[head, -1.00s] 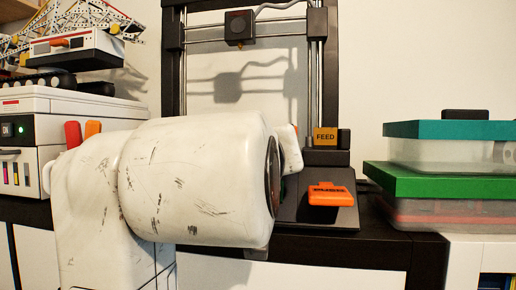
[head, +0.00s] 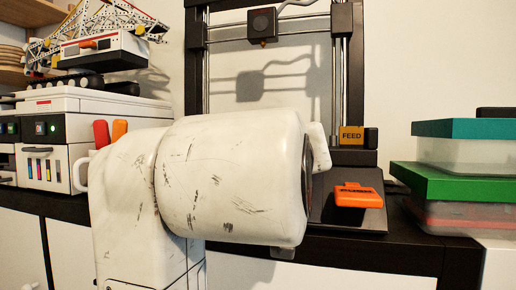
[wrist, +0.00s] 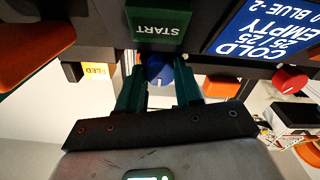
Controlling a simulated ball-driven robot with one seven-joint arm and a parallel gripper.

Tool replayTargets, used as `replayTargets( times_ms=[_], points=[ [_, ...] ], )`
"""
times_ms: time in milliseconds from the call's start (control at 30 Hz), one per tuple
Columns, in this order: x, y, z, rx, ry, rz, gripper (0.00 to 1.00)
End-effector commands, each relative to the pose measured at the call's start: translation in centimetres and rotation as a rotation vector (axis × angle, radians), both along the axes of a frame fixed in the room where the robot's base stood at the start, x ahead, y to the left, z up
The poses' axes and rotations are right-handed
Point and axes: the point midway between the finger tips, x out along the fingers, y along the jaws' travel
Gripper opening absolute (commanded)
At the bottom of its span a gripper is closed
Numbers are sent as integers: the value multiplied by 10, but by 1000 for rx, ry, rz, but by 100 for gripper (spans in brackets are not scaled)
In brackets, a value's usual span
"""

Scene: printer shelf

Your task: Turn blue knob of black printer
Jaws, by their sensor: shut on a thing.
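The black printer (head: 347,60) stands on the dark shelf top, partly covered by my white arm in the head view. In the wrist view, which shows the printer upside down, the blue knob (wrist: 158,74) sits on the printer's front panel beside the green START button (wrist: 159,22). My gripper (wrist: 158,84) has one dark green finger on each side of the blue knob and is shut on it. The knob's outer end is partly hidden between the fingers. In the head view my arm hides the gripper and the knob.
A red knob (wrist: 290,80) and a blue screen (wrist: 262,28) are on the same panel. An orange part (head: 358,196) is on the printer's base, near the FEED label (head: 352,135). Stacked boxes with a green lid (head: 455,184) stand right; a white printer (head: 45,150) stands left.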

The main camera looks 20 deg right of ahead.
Motion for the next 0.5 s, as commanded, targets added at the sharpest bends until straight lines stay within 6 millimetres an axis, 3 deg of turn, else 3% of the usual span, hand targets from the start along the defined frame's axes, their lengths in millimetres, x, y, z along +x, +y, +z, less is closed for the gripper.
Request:
replayTargets(
  times_ms=[500],
  points=[
    [0,1,-3,197,-144,2,4]
  ],
)
